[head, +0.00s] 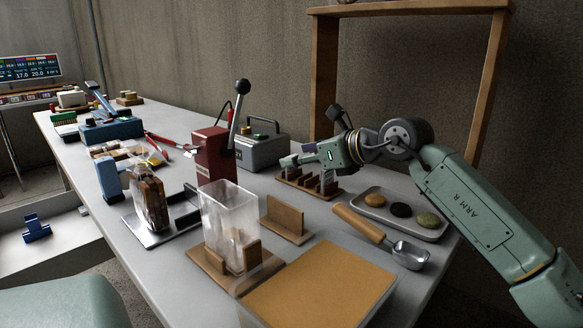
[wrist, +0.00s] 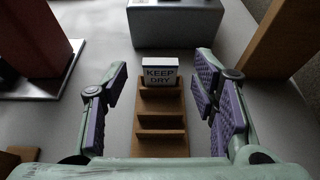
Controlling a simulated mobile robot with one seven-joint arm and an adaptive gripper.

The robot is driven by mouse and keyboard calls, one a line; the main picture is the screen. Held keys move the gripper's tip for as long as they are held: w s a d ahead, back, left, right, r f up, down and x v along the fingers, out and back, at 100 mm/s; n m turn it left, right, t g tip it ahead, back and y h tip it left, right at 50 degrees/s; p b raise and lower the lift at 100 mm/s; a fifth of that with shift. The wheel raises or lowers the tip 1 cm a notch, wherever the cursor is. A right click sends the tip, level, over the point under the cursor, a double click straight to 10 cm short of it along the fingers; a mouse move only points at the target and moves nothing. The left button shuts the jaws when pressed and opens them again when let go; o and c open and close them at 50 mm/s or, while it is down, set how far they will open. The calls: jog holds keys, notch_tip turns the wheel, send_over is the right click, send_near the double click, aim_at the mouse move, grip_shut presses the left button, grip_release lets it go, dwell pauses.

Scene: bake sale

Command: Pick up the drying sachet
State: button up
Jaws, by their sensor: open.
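The drying sachet (wrist: 160,74) is a small white block lettered "KEEP DRY". In the wrist view it stands upright at the far end of a stepped wooden rack (wrist: 160,138). My gripper (wrist: 161,90) is open, its purple-padded fingers on either side of the rack. The sachet shows between the fingertips, with a gap on both sides; nothing is held. In the head view my gripper (head: 308,160) is over the wooden rack (head: 294,181), and I cannot clearly make out the sachet there.
A grey metal box (wrist: 177,22) stands just beyond the rack. A red lever press (head: 212,150) is to the left. A tray of cookies (head: 372,217), a scoop (head: 408,254) and a clear container (head: 229,215) are nearer. A wooden frame post (wrist: 281,40) rises at the right.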

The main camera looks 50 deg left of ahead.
jog(key=shift+x, duration=0.95)
jog(key=shift+c, duration=0.5)
jog(key=c, duration=0.7)
jog(key=shift+r, duration=0.15)
jog(key=shift+c, duration=0.2)
notch_tip(320, 180, up, 18)
jog(key=p, duration=0.2)
jog(key=shift+p, duration=0.4)
